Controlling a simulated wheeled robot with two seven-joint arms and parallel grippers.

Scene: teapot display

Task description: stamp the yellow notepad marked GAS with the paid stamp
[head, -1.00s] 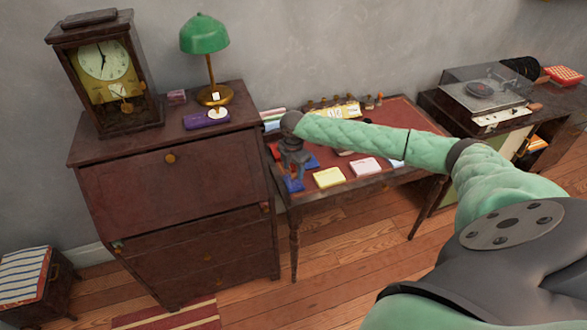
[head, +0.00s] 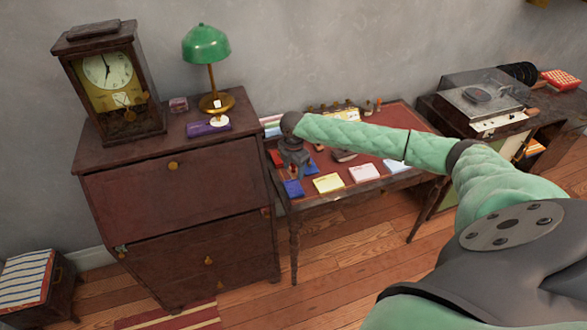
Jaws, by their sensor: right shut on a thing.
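The yellow notepad (head: 328,183) lies flat near the front edge of the red-topped desk (head: 402,118). Its marking is too small to read. My right gripper (head: 297,172) points down over the left part of the desk, left of and a little behind the yellow notepad. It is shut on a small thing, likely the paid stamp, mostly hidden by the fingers. A blue pad (head: 293,188) lies just in front of the gripper. My left gripper is not in view.
A pink pad (head: 364,173) and a pale blue pad (head: 397,166) lie right of the yellow one. Several small stamp-like items stand at the desk's back. A taller dark cabinet (head: 180,195) stands close on the left, a record player (head: 482,100) on the right.

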